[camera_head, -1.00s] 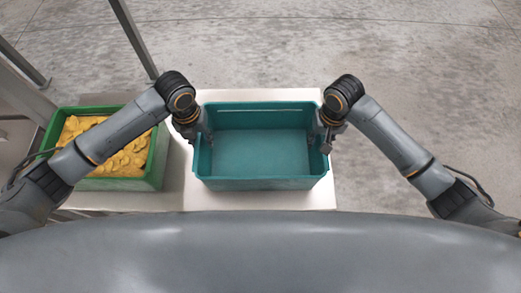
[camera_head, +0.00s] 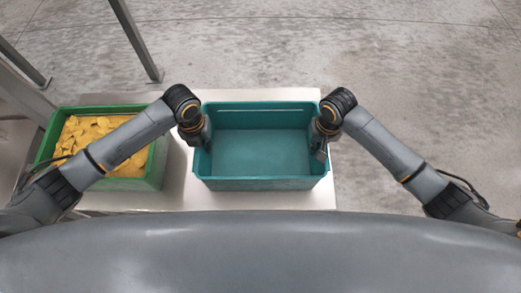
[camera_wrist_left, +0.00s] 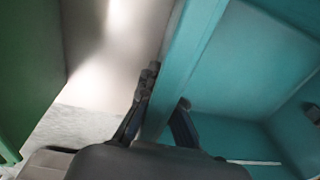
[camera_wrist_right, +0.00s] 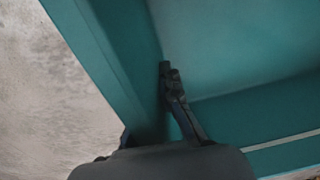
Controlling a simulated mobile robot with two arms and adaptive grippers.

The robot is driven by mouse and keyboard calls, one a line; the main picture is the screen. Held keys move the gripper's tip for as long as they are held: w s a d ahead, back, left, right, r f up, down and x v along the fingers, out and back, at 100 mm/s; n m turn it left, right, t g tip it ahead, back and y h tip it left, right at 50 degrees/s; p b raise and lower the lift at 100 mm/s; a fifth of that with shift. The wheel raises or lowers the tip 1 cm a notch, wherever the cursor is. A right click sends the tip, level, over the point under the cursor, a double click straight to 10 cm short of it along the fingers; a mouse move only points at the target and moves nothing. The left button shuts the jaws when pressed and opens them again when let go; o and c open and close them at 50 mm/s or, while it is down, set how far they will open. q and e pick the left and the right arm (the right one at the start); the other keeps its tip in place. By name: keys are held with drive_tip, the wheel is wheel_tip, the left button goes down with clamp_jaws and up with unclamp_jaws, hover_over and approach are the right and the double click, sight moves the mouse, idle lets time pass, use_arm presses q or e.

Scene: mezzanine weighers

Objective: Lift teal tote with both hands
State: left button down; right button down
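The teal tote (camera_head: 262,184) sits on a pale metal surface in the head view, and its inside looks empty. My left gripper (camera_head: 204,140) is at its left wall. In the left wrist view its fingers (camera_wrist_left: 166,95) lie on both sides of the teal rim (camera_wrist_left: 180,60), close against it. My right gripper (camera_head: 320,145) is at the right wall. In the right wrist view one finger (camera_wrist_right: 176,95) lies along the inner side of the wall (camera_wrist_right: 95,60); the outer finger is mostly hidden behind the rim. Both grippers look shut on the walls.
A green crate (camera_head: 155,172) full of yellow pieces (camera_head: 90,135) stands to the left, apart from the tote. The metal surface (camera_head: 250,200) shows around the tote. Metal posts (camera_head: 137,40) rise at the upper left. Open concrete floor (camera_head: 430,110) lies behind and to the right.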

use_arm(q)
drive_tip(key=shift+a, duration=0.1)
use_arm(e)
drive_tip(key=shift+a+r, duration=0.1)
drive_tip(key=shift+r, duration=0.05)
